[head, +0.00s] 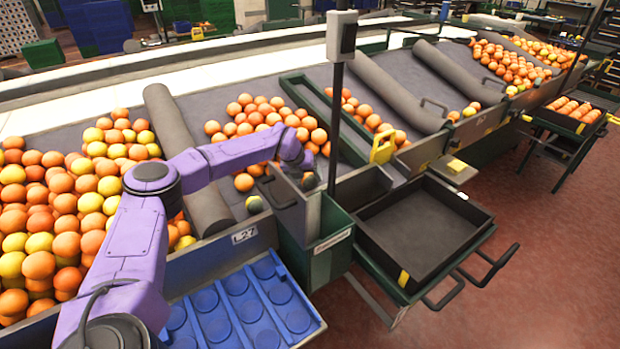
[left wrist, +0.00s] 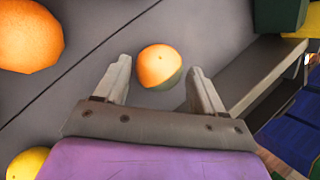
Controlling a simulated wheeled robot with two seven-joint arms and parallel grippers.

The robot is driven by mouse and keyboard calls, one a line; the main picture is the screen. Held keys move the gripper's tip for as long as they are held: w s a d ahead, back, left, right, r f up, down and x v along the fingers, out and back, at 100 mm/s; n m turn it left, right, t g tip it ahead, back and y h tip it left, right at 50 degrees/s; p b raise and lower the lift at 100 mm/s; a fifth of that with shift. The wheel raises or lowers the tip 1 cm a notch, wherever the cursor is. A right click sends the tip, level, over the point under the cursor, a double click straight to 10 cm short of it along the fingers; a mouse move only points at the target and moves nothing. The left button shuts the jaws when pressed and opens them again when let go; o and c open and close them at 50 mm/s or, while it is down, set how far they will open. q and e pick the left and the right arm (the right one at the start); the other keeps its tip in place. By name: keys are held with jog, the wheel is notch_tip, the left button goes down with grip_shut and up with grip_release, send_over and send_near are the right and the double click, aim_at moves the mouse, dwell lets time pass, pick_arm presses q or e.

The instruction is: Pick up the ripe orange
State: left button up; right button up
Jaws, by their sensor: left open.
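My left gripper (left wrist: 160,68) is open in the left wrist view. An orange fruit with a green underside (left wrist: 159,64) shows in the gap between its fingertips, with no visible finger contact. A larger-looking plain orange (left wrist: 28,36) lies left of the gripper, and a yellow fruit (left wrist: 27,164) is at the lower left. In the head view my left gripper (head: 288,190) reaches down over the belt's near edge. My right gripper is not in view.
The grey sorting belt (head: 240,88) carries several oranges beyond my arm and a dense pile at left. A roller (head: 185,150), a dark post (head: 335,120) and a green divider frame (head: 322,112) stand nearby. An empty black tray (head: 418,235) and blue tray (head: 245,305) sit in front.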

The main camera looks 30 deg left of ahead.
pick_arm(q)
jog(key=shift+w+f, duration=0.15)
jog(key=shift+f, duration=0.25)
jog(key=c, duration=0.8)
jog(key=shift+c, duration=0.2)
